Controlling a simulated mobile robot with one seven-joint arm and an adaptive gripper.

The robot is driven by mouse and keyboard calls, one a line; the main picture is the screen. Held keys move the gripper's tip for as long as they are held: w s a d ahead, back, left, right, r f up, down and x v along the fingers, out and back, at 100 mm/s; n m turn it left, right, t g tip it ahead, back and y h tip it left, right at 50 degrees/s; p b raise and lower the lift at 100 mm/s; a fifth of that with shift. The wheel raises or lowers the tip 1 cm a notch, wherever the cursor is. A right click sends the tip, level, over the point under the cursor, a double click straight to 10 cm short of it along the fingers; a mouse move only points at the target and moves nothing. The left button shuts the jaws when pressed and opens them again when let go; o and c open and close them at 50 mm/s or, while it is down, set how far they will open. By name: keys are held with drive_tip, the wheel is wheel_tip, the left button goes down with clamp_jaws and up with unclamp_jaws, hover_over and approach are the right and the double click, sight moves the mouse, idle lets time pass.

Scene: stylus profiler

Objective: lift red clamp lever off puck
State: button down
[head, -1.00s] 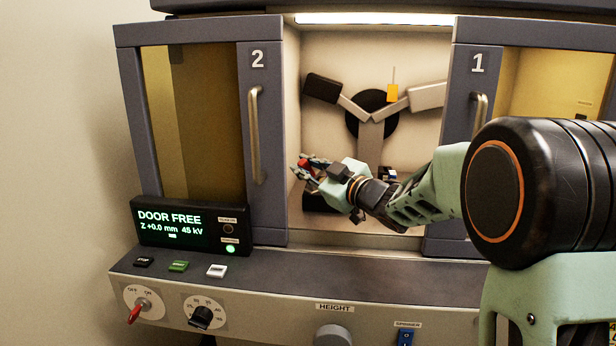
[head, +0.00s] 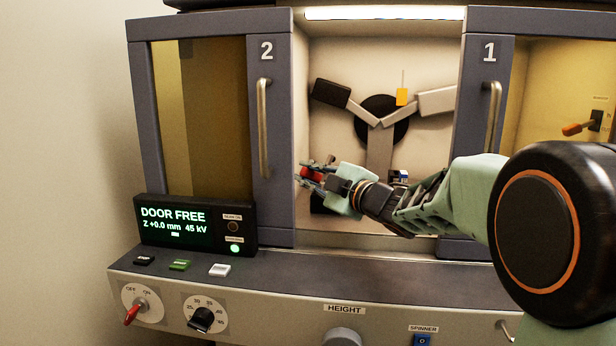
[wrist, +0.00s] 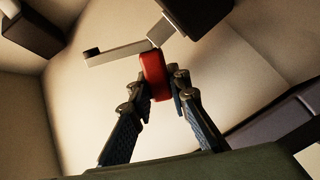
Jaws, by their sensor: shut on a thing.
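The red clamp lever (head: 311,172) is between the fingers of my gripper (head: 309,178), inside the open chamber at its lower left. In the wrist view my gripper (wrist: 158,92) is shut on the red lever (wrist: 155,72), with a finger on each side. The lever's upper end meets or overlaps a pale bar (wrist: 115,52) with a dark end; I cannot tell whether they touch. I cannot make out the puck for certain; my gripper and wrist hide much of the area below and behind the lever.
A three-armed holder with a black hub (head: 372,106) and a yellow tag (head: 402,96) stands at the chamber's back. Door 2 (head: 262,130) borders the opening on the left, door 1 (head: 488,120) on the right. The display (head: 180,223) reads DOOR FREE.

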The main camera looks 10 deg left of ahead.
drive_tip(key=c, duration=1.8)
unclamp_jaws()
drive_tip(key=v, duration=1.2)
drive_tip(key=shift+p, duration=0.4)
